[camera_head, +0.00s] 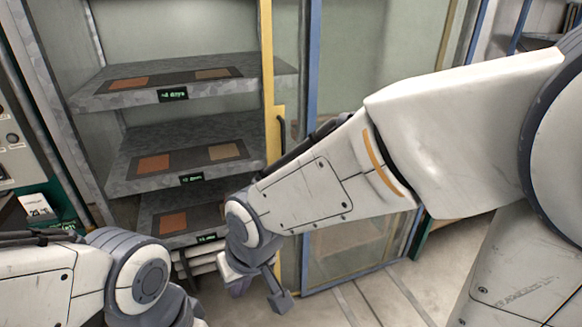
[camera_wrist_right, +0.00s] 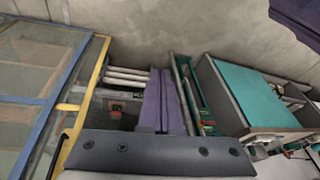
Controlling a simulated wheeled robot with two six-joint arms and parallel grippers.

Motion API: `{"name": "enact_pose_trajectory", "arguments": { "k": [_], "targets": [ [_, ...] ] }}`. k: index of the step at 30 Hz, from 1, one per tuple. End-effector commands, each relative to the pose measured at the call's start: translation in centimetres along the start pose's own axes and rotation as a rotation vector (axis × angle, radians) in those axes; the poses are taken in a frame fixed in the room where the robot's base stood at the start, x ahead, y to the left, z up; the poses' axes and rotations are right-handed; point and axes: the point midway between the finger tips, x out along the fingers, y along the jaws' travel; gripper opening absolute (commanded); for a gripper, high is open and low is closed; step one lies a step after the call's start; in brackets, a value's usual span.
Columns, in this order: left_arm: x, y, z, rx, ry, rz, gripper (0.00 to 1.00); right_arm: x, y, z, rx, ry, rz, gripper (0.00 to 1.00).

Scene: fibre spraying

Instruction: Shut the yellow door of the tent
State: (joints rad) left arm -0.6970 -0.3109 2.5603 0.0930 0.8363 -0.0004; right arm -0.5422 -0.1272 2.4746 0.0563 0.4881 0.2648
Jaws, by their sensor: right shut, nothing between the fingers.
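The tent (camera_head: 190,130) has several grey shelves, open to view on the left. The yellow door (camera_head: 267,60) stands open, its upright yellow edge right of the shelves, with a dark curved handle (camera_head: 281,132). Its glazed panel overlaps a blue-framed panel (camera_head: 313,60). The yellow edge also shows at the left of the right wrist view (camera_wrist_right: 84,95). My right gripper (camera_head: 264,286) is shut and empty, low in front of the door's lower edge. I cannot tell whether it touches the door. My right arm hides part of the door. My left gripper is out of view.
The shelves hold orange and tan samples (camera_head: 153,163) and small displays. A control panel (camera_head: 15,140) stands at the left. The floor (camera_head: 400,295) is clear at lower right. In the wrist view, a teal-topped bench (camera_wrist_right: 255,95) stands to the right.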

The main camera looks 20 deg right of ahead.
Motion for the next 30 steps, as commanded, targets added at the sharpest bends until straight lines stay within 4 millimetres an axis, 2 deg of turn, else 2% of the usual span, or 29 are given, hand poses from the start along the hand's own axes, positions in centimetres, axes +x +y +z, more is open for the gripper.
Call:
{"name": "enact_pose_trajectory", "arguments": {
  "k": [1,3,5,6,8,9,12,15,18,21,26,30],
  "targets": [
    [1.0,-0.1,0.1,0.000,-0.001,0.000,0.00,2.4,1.6,-3.4,0.145,0.084,0.005,0.00],
    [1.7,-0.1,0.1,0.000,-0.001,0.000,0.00,4.6,4.0,-8.6,0.345,0.229,-0.009,0.00],
    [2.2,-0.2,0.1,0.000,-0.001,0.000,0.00,6.2,6.6,-12.7,0.511,0.357,-0.036,0.00],
    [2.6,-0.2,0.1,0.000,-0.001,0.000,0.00,7.1,8.5,-15.2,0.617,0.441,-0.060,0.00],
    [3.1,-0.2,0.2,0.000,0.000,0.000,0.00,8.3,11.8,-18.6,0.770,0.569,-0.108,0.00],
    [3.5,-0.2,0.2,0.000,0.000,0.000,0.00,8.9,14.3,-20.5,0.867,0.654,-0.146,0.00],
    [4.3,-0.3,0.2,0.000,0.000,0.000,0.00,9.9,20.5,-23.9,1.079,0.857,-0.265,0.00],
    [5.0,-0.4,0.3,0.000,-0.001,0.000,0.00,10.3,26.1,-25.6,1.240,1.034,-0.401,0.00],
    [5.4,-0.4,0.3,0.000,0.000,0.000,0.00,10.3,30.5,-25.8,1.344,1.167,-0.532,0.00],
    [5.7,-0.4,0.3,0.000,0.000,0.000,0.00,10.0,33.2,-25.6,1.400,1.254,-0.634,0.00],
    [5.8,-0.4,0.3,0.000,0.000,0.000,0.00,9.6,35.0,-25.5,1.430,1.314,-0.715,0.00],
    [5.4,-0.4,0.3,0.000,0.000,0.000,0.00,9.7,35.5,-26.8,1.431,1.319,-0.723,0.00]
  ]
}}
